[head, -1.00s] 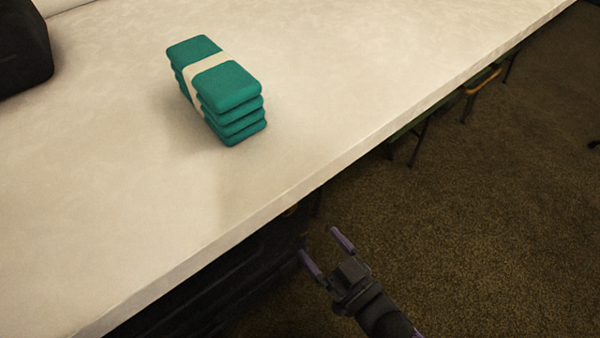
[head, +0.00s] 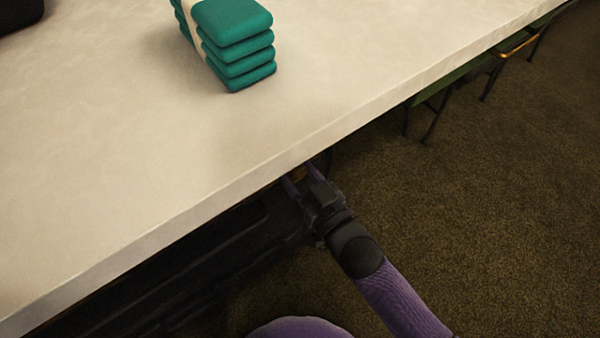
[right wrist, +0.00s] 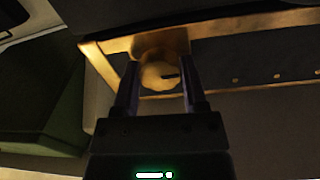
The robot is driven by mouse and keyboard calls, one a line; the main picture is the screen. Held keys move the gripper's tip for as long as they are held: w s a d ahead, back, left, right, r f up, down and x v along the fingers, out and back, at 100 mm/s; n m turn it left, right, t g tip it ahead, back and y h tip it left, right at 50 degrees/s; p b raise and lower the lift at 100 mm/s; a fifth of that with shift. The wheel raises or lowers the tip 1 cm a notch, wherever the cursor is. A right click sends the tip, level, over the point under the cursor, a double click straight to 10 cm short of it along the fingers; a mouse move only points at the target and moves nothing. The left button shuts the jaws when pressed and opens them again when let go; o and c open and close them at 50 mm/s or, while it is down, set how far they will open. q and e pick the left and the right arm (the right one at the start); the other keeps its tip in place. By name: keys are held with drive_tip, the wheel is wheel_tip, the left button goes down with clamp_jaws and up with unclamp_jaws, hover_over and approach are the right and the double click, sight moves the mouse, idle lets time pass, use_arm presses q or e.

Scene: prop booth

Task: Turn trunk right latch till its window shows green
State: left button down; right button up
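The trunk (head: 190,275) is black and ribbed, standing under the overhang of the pale counter. In the right wrist view a yellowish round latch knob (right wrist: 158,74) sits under a brass-coloured edge, with a short dark mark on its right side. I see no green on the knob; whether the mark is its window I cannot tell. My right gripper (head: 298,178) reaches in at the counter's front edge, its tips partly shaded. In the right wrist view its two fingers stand apart on either side of the knob, and contact is unclear. My left gripper is out of view.
The counter (head: 120,130) overhangs the trunk and its edge passes close above my right gripper. A strapped stack of teal blocks (head: 238,50) stands on it. The carpet (head: 480,200) is open on the right.

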clamp_jaws()
drive_tip(key=n+p, duration=0.1)
drive_tip(key=n, duration=0.2)
drive_tip(key=shift+r, duration=0.1)
drive_tip(key=n+p, duration=0.1)
drive_tip(key=n, duration=0.2)
drive_tip(key=shift+n, duration=0.4)
drive_tip(key=n, duration=0.4)
drive_tip(key=shift+n+y, duration=0.3)
drive_tip(key=shift+n, duration=2.4)
